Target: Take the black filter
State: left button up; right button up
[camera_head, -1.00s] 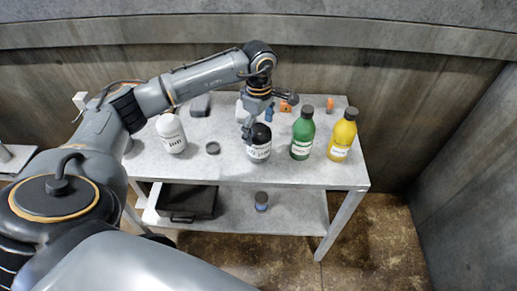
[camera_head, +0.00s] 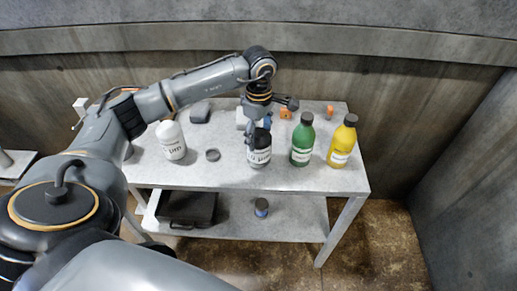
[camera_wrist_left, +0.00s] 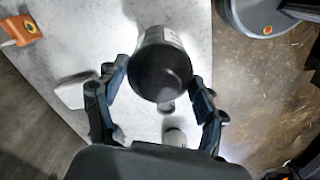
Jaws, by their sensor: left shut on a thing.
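The black filter (camera_head: 259,155), a black-capped black bottle shape with a white label, stands upright at the front middle of the grey table (camera_head: 225,178). My left gripper (camera_head: 258,128) comes down over it from above and behind, shut on it. In the left wrist view the filter's round black top (camera_wrist_left: 160,72) sits between the two blue-grey fingers of my left gripper (camera_wrist_left: 156,82). Part of the filter's upper back is hidden by the gripper in the head view. My right gripper is not in view.
A green bottle (camera_head: 302,145) stands close to the right, with a yellow bottle (camera_head: 342,143) beyond it. A white bottle (camera_head: 171,142) and a small dark disc (camera_head: 213,155) are to the left. A black case (camera_head: 188,208) lies on the lower shelf.

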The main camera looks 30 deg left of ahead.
pick_arm(q)
jog(key=shift+r+p, duration=1)
jog(key=shift+r, duration=1.1)
